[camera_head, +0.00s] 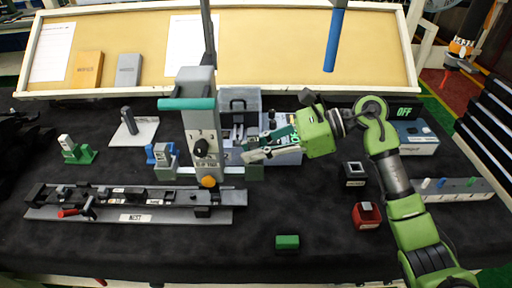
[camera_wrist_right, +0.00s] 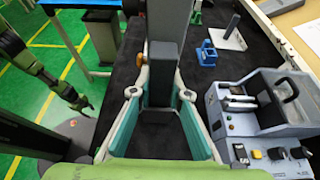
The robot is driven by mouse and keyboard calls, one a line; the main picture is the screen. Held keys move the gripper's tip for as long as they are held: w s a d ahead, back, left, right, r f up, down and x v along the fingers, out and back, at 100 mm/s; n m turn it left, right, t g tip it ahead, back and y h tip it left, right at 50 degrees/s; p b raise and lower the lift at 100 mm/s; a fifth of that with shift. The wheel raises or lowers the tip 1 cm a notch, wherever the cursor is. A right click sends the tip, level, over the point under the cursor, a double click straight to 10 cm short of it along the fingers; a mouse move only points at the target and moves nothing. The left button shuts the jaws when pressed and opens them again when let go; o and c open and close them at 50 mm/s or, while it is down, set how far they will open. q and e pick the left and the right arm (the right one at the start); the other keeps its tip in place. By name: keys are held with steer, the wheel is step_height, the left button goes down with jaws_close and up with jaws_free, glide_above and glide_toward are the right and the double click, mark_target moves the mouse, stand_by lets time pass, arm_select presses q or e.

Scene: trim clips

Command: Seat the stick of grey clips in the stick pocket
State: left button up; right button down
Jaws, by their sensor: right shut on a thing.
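My right gripper (camera_head: 252,155) is beside the upright grey press-like device (camera_head: 201,125) with a dial and an orange button, to the right of its column. In the right wrist view its two fingertips (camera_wrist_right: 165,88) are shut on a dark grey bar-shaped piece (camera_wrist_right: 162,72), which I take for the stick of grey clips. Its far end merges with the device behind, so I cannot tell whether they touch. The stick pocket cannot be made out. My left gripper (camera_wrist_right: 80,104) shows small at the left of the right wrist view, off the table's front; its opening is unclear.
A nest fixture (camera_head: 130,213) with a red lever lies at the front left. A grey machine (camera_head: 240,100) stands behind my right gripper. A green block (camera_head: 287,242), a red box (camera_head: 366,215) and a dark box (camera_head: 355,173) lie to the right. The front middle mat is mostly clear.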

steer(key=shift+s+f+b, duration=0.1)
steer(key=shift+f+b, duration=0.1)
steer(key=shift+b, duration=0.1)
steer(key=c, duration=1.9)
jaws_free()
steer(key=shift+d, duration=0.1)
steer(key=shift+r, duration=0.1)
steer(key=shift+r+p, duration=0.15)
steer(key=shift+p, duration=0.15)
steer(key=shift+d+r, duration=0.1)
steer(key=b+v, duration=0.3)
steer(key=v, duration=0.8)
steer(key=shift+d+b, duration=0.3)
steer(key=shift+d, duration=0.05)
